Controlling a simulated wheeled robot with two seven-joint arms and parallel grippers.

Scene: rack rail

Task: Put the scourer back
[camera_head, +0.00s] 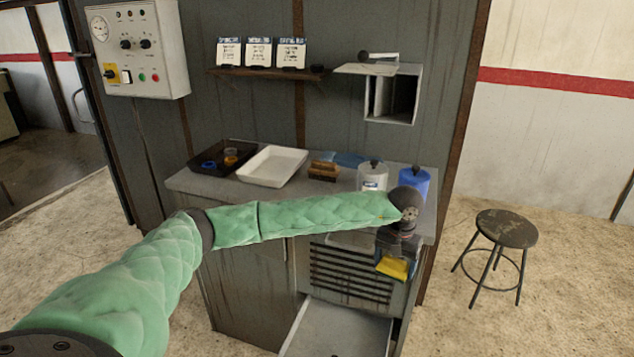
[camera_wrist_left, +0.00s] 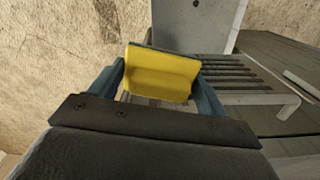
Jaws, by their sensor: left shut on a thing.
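The scourer is a yellow block (camera_head: 392,268) with a thin dark layer along one edge. It also shows as a yellow block in the left wrist view (camera_wrist_left: 160,75). My left gripper (camera_head: 393,260) is shut on it, with one blue-grey finger on each side in the wrist view (camera_wrist_left: 160,82). The gripper holds it in the air in front of the right end of the cabinet, beside the slatted front (camera_head: 345,272). The wrist view shows slats (camera_wrist_left: 235,82) just right of the scourer. I cannot tell whether they touch. My right gripper is not in view.
A drawer (camera_head: 335,330) stands open below the slats. On the worktop are a black tray (camera_head: 215,165), a white tray (camera_head: 271,166), a brown brush (camera_head: 323,171), a white canister (camera_head: 373,178) and a blue canister (camera_head: 415,180). A stool (camera_head: 506,230) stands at the right.

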